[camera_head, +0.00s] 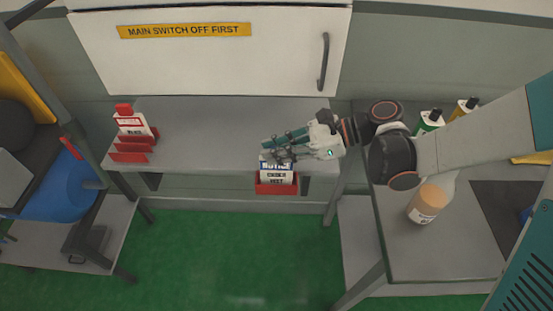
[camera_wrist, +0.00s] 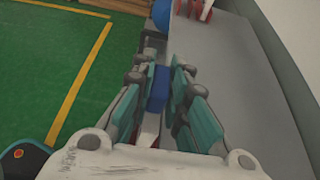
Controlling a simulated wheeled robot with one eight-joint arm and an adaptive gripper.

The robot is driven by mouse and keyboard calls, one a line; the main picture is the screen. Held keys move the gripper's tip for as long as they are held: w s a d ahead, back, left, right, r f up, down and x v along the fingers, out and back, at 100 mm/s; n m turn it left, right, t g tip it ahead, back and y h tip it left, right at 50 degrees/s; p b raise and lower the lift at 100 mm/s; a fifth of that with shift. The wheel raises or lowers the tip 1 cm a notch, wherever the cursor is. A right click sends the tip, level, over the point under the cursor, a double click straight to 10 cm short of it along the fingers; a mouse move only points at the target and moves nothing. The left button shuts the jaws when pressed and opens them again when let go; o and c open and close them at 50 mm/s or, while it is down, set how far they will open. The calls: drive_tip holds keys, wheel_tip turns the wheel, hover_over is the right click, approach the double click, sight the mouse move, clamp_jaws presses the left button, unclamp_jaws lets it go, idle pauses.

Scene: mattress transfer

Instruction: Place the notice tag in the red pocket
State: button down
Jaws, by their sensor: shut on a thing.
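The notice tag (camera_head: 279,175) is white with a blue top band and dark lettering. It stands upright at the front edge of the grey shelf, right of the middle. My gripper (camera_head: 271,150) is shut on its top from above and the right. The red pocket (camera_head: 276,188) is at the shelf's front edge. The tag's lower end appears to sit behind the pocket's front wall; how deep is hidden. In the wrist view the tag's blue top (camera_wrist: 157,88) lies between the teal fingers of my gripper (camera_wrist: 161,75).
A red rack (camera_head: 130,156) with a red-topped white tag stands at the shelf's left. A white cabinet door (camera_head: 210,60) with a handle is behind. At the right, a side table (camera_head: 430,262) holds several bottles. Green floor lies open in front.

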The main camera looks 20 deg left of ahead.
drive_tip(key=shift+f+b, duration=0.35)
drive_tip(key=shift+f, duration=0.65)
drive_tip(key=shift+f, duration=0.2)
drive_tip(key=c, duration=1.6)
unclamp_jaws()
drive_tip(key=shift+o, duration=0.2)
drive_tip(key=shift+r, duration=0.2)
drive_tip(key=shift+w+d+r, duration=0.15)
drive_tip(key=p+v, duration=0.2)
drive_tip(key=v, duration=0.5)
drive_tip(key=shift+d, duration=0.15)
